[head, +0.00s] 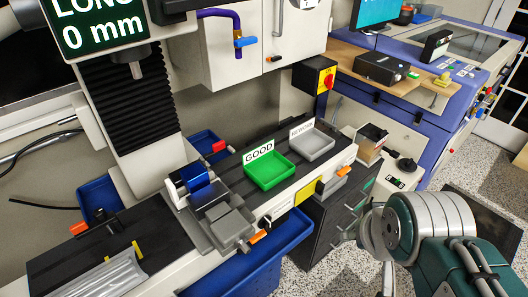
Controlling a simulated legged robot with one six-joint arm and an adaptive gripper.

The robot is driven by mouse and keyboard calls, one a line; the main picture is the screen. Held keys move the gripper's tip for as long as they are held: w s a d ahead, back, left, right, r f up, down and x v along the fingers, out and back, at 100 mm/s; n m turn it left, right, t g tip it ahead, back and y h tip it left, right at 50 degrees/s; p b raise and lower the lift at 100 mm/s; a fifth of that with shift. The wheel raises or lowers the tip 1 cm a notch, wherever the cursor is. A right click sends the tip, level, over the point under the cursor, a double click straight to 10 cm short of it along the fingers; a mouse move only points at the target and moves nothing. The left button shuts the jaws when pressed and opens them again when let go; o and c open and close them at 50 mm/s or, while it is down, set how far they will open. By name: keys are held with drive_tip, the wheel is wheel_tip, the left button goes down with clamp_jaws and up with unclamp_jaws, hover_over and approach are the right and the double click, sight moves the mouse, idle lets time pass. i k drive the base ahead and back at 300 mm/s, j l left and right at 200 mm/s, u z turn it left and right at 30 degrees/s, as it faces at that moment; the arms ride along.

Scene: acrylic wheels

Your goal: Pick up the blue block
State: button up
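A blue block (205,190) sits in a small grey and white vise-like fixture (232,228) on the machine bed, left of the green tray. It looks dark blue, and its lower part is hidden by the fixture. My arm shows at the lower right, well apart from the block, with teal and white links. The fingers of my gripper are not visible, so I cannot see whether it is open or shut.
A green tray (270,184) labelled GOOD and a grey tray (313,155) labelled REWORK stand on the bed, both looking empty. Blue bins (290,238) hang along the bed's front. A black-bellows machine column (118,95) rises behind the block. A drawer cabinet (335,228) stands right of the bed.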

sight(195, 177)
drive_tip(key=i+u, duration=0.15)
drive_tip(key=u, duration=0.3)
drive_tip(key=i+j+u, duration=0.1)
drive_tip(key=u, duration=0.35)
drive_tip(key=i+l+u, duration=0.1)
drive_tip(key=i+u, duration=0.15)
drive_tip(key=u, duration=0.2)
